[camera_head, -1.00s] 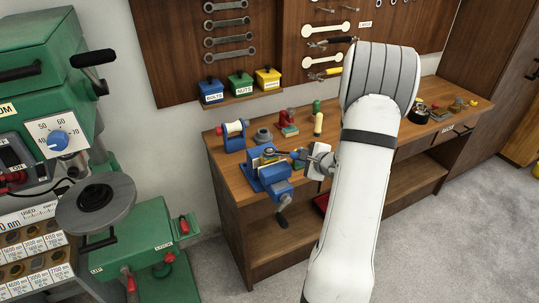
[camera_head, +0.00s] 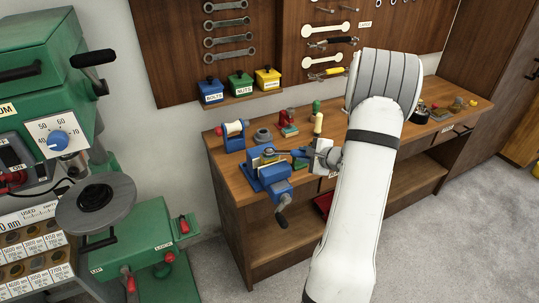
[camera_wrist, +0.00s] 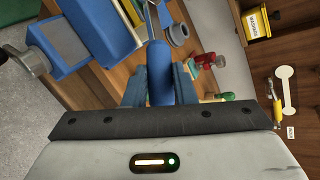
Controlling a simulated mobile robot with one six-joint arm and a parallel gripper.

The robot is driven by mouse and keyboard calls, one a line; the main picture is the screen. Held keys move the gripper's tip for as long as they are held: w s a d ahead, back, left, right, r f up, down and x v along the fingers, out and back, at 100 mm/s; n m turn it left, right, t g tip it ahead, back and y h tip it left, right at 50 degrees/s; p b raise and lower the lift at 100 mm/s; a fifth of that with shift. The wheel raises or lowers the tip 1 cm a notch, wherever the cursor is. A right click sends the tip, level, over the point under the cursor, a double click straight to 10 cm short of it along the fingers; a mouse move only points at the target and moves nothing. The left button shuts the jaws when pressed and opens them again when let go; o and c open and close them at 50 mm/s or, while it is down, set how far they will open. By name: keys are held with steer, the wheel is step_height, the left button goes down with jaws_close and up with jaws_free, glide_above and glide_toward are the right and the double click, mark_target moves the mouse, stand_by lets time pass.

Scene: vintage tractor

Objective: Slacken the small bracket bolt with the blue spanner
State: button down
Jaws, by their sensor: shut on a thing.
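My gripper (camera_wrist: 160,85) is shut on the blue handle of the spanner (camera_wrist: 159,68), which shows between the fingers in the wrist view. The spanner's metal shank runs up and out of the top of that view, so its head is hidden there. In the head view my gripper (camera_head: 312,156) is just right of the blue vise (camera_head: 273,180), with the spanner (camera_head: 289,152) reaching left over it. A small brassy piece (camera_head: 267,152) sits at the top of the vise. The small bracket bolt is too small to make out, and I cannot tell whether the spanner touches it.
A spool on a blue stand (camera_head: 233,130), a red item (camera_head: 287,122) and a green-topped bottle (camera_head: 317,117) stand behind the vise on the wooden bench (camera_head: 228,181). The vise handle (camera_head: 281,217) hangs over the bench's front. A green machine (camera_head: 139,232) stands at left.

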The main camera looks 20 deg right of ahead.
steer(key=shift+w+d+n+g+y, duration=0.4)
steer(key=shift+w+d+n+y, duration=0.5)
steer(key=shift+w+n+y, duration=0.35)
stand_by(0.7)
steer(key=shift+w+d+n+g+y, duration=0.3)
steer(key=shift+w+n+y, duration=0.15)
steer(key=shift+n+y, duration=0.1)
steer(key=shift+w+d+n+g+y, duration=0.15)
steer(key=shift+w+n+g+y, duration=0.15)
steer(key=shift+w+n+y, duration=0.2)
stand_by(0.5)
steer(key=shift+s+a+m+t+h, duration=0.3)
steer(key=shift+s+m+h, duration=0.25)
steer(key=shift+s+a+m+t+h, duration=0.25)
steer(key=shift+s+m+t+h, duration=0.05)
steer(key=shift+s+m+h, duration=0.25)
stand_by(1.1)
stand_by(0.4)
steer(key=c, duration=1.8)
jaws_free()
jaws_close()
steer(key=shift+s+a, duration=0.1)
steer(key=shift+s, duration=0.1)
